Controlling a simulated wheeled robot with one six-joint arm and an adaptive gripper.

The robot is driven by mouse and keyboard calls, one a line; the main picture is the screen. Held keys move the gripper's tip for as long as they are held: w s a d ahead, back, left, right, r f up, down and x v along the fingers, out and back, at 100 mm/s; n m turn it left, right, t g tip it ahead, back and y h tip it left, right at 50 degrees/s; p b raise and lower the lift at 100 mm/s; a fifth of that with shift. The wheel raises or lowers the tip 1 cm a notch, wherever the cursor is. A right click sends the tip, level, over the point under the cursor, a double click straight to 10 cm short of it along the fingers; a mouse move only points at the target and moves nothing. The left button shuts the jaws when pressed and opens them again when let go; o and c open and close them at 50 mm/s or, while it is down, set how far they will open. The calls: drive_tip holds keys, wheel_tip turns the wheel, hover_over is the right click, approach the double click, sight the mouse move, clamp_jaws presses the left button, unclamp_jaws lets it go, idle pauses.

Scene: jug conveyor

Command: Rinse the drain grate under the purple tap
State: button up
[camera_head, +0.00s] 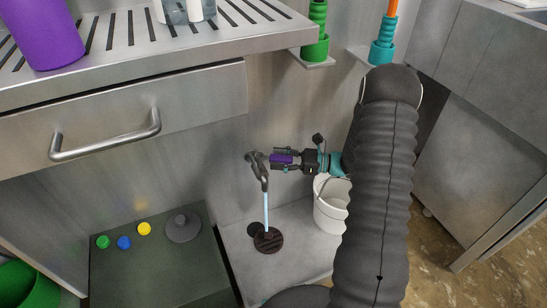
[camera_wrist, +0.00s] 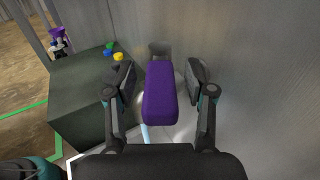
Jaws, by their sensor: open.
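The tap (camera_head: 257,168) is a dark metal spout on the back wall. Its purple lever (camera_head: 281,159) lies between the fingers of my gripper (camera_head: 277,158), which is open around it. In the wrist view the purple lever (camera_wrist: 160,95) fills the middle, with a visible space to each finger. A pale blue water stream (camera_head: 266,212) runs from the spout down onto the dark, round, slotted drain grate (camera_head: 269,241) on the light floor slab. A second dark round shape (camera_head: 254,229) shows just behind the grate; I cannot tell whether it is the drain opening. The grate is not clear in the wrist view.
A white bucket (camera_head: 327,212) stands right of the stream, partly hidden by my arm. A dark green platform (camera_head: 150,265) at left bears a grey cone-shaped thing (camera_head: 183,228) and green, blue and yellow knobs. A steel counter with a drawer (camera_head: 120,115) overhangs the upper left.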

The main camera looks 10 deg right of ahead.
sight(267, 154)
drive_tip(key=shift+x, duration=1)
clamp_jaws()
drive_tip(key=shift+w+n+g, duration=0.1)
drive_tip(key=shift+n+g, duration=0.2)
drive_tip(key=shift+g, duration=0.2)
drive_tip(key=n+g, duration=0.1)
drive_tip(key=w+n+g+y, duration=0.1)
drive_tip(key=g, duration=0.1)
drive_tip(key=shift+d+f+g+b, duration=0.1)
drive_tip(key=shift+d+g+b, duration=0.05)
drive_tip(key=shift+g+b, duration=0.15)
drive_tip(key=shift+w+n+g, duration=0.3)
drive_tip(key=shift+n+g, duration=0.6)
drive_tip(key=shift+g, duration=0.35)
drive_tip(key=shift+w+n+g, duration=0.25)
drive_tip(key=shift+n+g, duration=0.65)
drive_tip(key=shift+g, duration=0.35)
